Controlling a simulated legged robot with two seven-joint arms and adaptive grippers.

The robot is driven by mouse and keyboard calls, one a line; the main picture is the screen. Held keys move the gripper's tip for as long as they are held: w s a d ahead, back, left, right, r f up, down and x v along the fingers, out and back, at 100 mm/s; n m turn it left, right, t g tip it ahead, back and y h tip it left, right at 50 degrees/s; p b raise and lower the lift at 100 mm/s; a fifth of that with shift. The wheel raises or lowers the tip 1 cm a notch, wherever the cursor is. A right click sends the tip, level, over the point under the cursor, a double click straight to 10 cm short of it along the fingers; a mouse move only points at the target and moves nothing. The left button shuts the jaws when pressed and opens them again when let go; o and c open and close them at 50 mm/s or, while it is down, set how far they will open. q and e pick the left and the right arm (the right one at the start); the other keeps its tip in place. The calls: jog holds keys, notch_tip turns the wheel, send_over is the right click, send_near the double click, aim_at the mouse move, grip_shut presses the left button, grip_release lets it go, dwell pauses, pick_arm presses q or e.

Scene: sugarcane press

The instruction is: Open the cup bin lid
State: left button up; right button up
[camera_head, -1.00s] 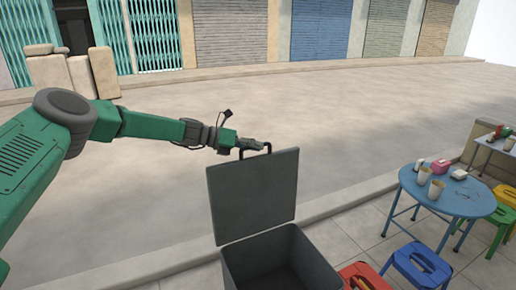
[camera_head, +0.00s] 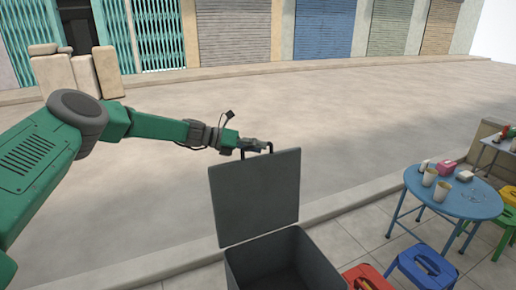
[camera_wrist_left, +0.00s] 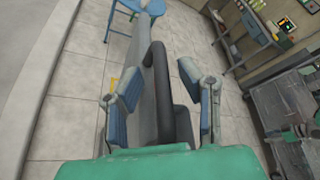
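The grey cup bin (camera_head: 285,262) stands at the bottom of the head view, with its opening showing a dark inside. Its lid (camera_head: 255,197) is raised, standing nearly upright at the bin's far side. A dark handle (camera_head: 270,148) sits on the lid's top edge. My left gripper (camera_head: 262,147) is at this handle. In the left wrist view, the handle (camera_wrist_left: 162,85) runs between the two blue-padded fingers of my left gripper (camera_wrist_left: 165,98), with gaps on both sides. The fingers are apart. My right gripper is not in view.
A blue round table (camera_head: 455,195) with cups stands to the right. A red stool (camera_head: 367,278) and a blue stool (camera_head: 422,265) are close to the bin's right side. A kerb runs behind the bin, with open road beyond.

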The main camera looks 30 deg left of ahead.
pick_arm(q)
jog(key=shift+s+a+r, duration=0.25)
jog(key=shift+a, duration=0.1)
jog(key=v, duration=1.1)
jog(key=shift+f, duration=0.2)
jog(key=shift+a, duration=0.1)
